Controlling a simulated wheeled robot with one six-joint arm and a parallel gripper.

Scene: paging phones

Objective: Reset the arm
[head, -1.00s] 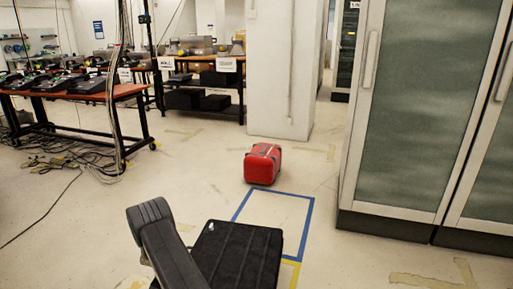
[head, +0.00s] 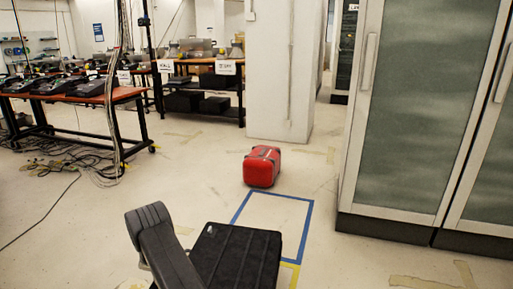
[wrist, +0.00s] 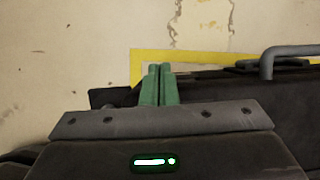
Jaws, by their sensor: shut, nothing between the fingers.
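My gripper (wrist: 155,84) shows in the wrist view as two green fingers side by side, shut with nothing between them. It points out over the pale floor, with a yellow tape line beyond the fingertips. In the head view part of my arm shows at the bottom, folded beside my dark base; the gripper itself cannot be made out there.
A red case (head: 262,167) stands on the floor by a blue tape rectangle (head: 311,215). A pillar (head: 280,70) stands behind it. Glass-fronted cabinets (head: 415,110) line the right. A table with phones (head: 128,93) and loose cables (head: 50,163) are at left.

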